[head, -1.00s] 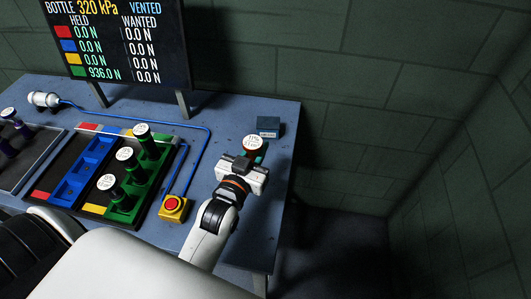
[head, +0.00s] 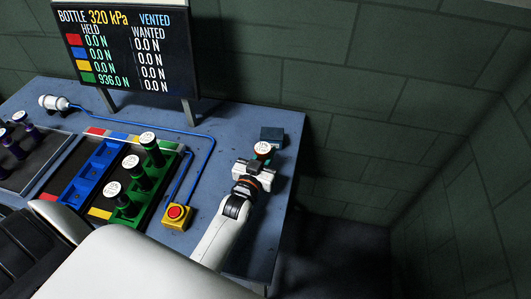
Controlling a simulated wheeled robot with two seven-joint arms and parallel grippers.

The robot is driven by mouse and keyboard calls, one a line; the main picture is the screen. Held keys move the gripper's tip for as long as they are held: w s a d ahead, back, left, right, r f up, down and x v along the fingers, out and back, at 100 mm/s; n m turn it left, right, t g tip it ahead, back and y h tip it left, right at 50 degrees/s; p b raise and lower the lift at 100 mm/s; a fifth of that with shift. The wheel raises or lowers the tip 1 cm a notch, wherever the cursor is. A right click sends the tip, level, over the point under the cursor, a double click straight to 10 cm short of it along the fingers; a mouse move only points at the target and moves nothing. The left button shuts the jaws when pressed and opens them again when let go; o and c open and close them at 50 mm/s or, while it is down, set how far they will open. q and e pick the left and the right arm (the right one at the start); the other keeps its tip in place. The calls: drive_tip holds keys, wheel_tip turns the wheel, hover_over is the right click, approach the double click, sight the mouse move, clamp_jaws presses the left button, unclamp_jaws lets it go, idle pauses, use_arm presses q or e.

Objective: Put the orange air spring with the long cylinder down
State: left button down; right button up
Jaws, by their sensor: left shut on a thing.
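My left gripper (head: 257,166) is at the right part of the blue-grey table (head: 224,133), pointing away from me. It is shut on an air spring (head: 263,148), whose white labelled cap with an orange-red edge shows just past the jaws. A small teal patch shows beside the cap. The gripper hides most of its body, so I cannot tell its cylinder length or whether it touches the table. My right gripper is not in view.
A dark blue block (head: 272,134) stands just behind the held spring. A green rack (head: 155,185) with three white-capped springs, a blue rack (head: 94,171) and a red button on a yellow box (head: 177,216) lie left. A display (head: 125,47) stands behind. The table's right edge is close.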

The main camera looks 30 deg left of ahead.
use_arm(q)
drive_tip(key=shift+f, duration=0.15)
drive_tip(key=c, duration=1.2)
unclamp_jaws()
